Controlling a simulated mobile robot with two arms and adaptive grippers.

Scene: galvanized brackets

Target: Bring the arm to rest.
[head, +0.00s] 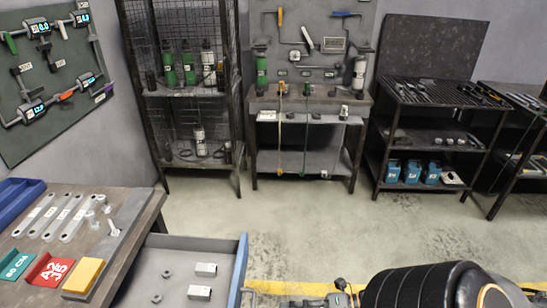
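Neither of my grippers can be made out in the head view. At the left, a workbench (134,208) holds several flat grey metal bars (51,217) with white labels, laid side by side. Small bolts (103,204) stand beside them. A teal piece marked "60 CM" (15,265), a red piece marked "A2 36" (50,269) and a yellow block (84,276) sit along its near side. Next to the bench is a grey tray with a blue edge (240,262), holding small nuts and two short grey blocks (206,269).
A wire-mesh shelf (190,100), a tool bench (300,103) and a dark rack with blue containers (412,173) line the back wall. A large black ribbed object (425,287) fills the bottom right. The concrete floor (300,225) between is clear.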

